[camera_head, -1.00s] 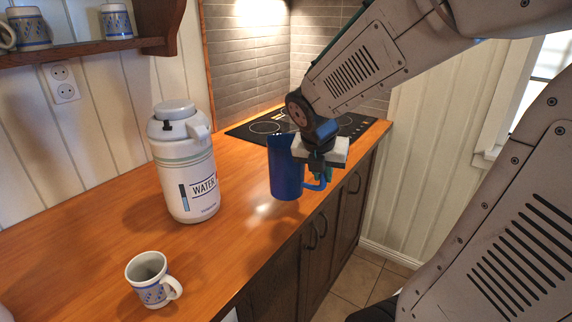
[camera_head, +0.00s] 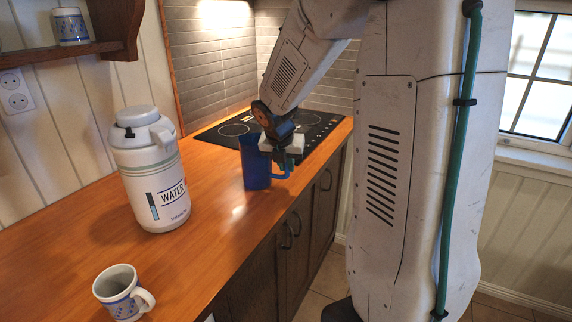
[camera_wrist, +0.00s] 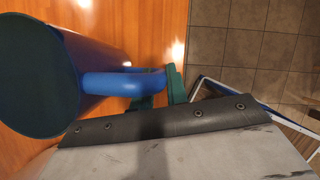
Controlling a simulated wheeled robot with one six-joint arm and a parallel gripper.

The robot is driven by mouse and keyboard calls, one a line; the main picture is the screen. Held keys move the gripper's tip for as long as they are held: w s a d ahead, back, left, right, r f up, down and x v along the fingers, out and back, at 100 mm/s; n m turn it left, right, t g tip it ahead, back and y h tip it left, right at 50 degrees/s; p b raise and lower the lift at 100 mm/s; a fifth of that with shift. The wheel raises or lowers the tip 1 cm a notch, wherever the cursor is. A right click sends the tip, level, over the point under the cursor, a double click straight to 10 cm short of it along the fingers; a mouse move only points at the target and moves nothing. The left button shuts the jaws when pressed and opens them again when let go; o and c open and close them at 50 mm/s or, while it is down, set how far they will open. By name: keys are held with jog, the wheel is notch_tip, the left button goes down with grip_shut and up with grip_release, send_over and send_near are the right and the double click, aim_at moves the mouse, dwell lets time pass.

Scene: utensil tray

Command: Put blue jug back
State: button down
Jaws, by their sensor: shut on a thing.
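The blue jug (camera_head: 255,166) is upright near the front edge of the wooden counter, in front of the hob. Its handle points right, toward the counter edge. My gripper (camera_head: 286,163) is at the jug's right side, shut on the handle. In the wrist view the jug (camera_wrist: 95,65) fills the left side, and its handle reaches between the green fingers of my gripper (camera_wrist: 175,88). Whether the jug's base touches the counter or hangs just above it, I cannot tell.
A white water dispenser (camera_head: 150,185) stands on the counter (camera_head: 210,215) left of the jug. A patterned mug (camera_head: 120,295) is at the near left. The black hob (camera_head: 225,131) lies behind. A wall shelf (camera_head: 60,52) holds another mug (camera_head: 70,27). Counter between dispenser and jug is clear.

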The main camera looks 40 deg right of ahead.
jog(key=c, duration=1.4)
grip_release()
jog(key=v, duration=1.1)
jog(key=shift+s+a+f+m+g+y, duration=0.2)
jog(key=shift+s+a+m+y, duration=0.5)
jog(key=shift+s+a+m, duration=2.85)
jog(key=shift+s+a+f+m+g+y, duration=0.2)
jog(key=shift+s+a+m+y, duration=0.5)
jog(key=shift+s+a+m, duration=2.8)
jog(key=shift+s+a+f+m+g+y, duration=0.2)
jog(key=shift+s+a+m+y, duration=0.5)
jog(key=shift+s+a+m, duration=2.85)
jog(key=s+d+m, duration=0.1)
jog(key=m, duration=0.1)
jog(key=d+m, duration=0.1)
jog(key=d, duration=0.1)
jog(key=shift+s+m, duration=0.4)
